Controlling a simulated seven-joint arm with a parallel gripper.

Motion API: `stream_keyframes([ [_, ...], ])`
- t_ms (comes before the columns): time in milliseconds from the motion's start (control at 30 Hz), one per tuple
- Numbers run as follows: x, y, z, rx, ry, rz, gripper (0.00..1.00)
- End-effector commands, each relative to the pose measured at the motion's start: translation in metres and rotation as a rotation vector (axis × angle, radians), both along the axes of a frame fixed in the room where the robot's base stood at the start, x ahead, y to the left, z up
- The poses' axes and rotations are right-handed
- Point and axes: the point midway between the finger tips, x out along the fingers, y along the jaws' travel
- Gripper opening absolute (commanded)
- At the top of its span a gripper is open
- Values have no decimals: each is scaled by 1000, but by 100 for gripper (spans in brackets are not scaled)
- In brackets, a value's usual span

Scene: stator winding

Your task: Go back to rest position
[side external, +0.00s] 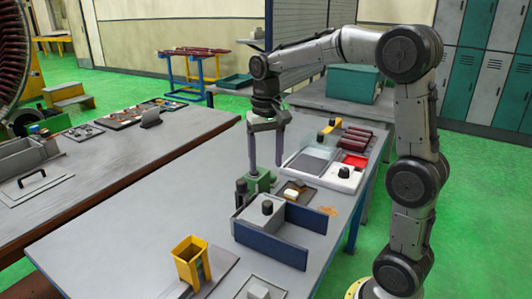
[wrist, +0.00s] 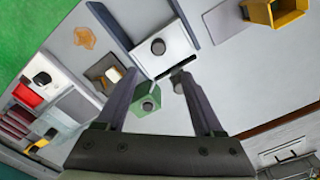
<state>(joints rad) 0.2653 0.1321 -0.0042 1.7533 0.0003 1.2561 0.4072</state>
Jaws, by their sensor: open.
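My gripper (side external: 266,166) hangs from my arm with its fingers pointing down, above the table around the green block. The fingers are apart, with nothing seen between them. In the wrist view the spread fingers (wrist: 154,78) frame part of the green block (wrist: 146,98), which has a round hole. In the side view the green block (side external: 262,182) stands below and close to the fingertips; I cannot tell whether they touch it. A grey block with a black knob (side external: 255,216) stands in front, beside a dark blue wall (side external: 285,248).
A yellow open box (side external: 188,262) stands at the front. A second bench (side external: 110,170) is at the left. Free tabletop lies left of the green block.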

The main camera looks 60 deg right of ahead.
Motion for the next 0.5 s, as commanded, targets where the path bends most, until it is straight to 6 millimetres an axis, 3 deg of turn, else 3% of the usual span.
stream_keyframes([
  [200,0,0,16,0,0,0,69],
  [500,0,0,17,0,0,0,69],
])
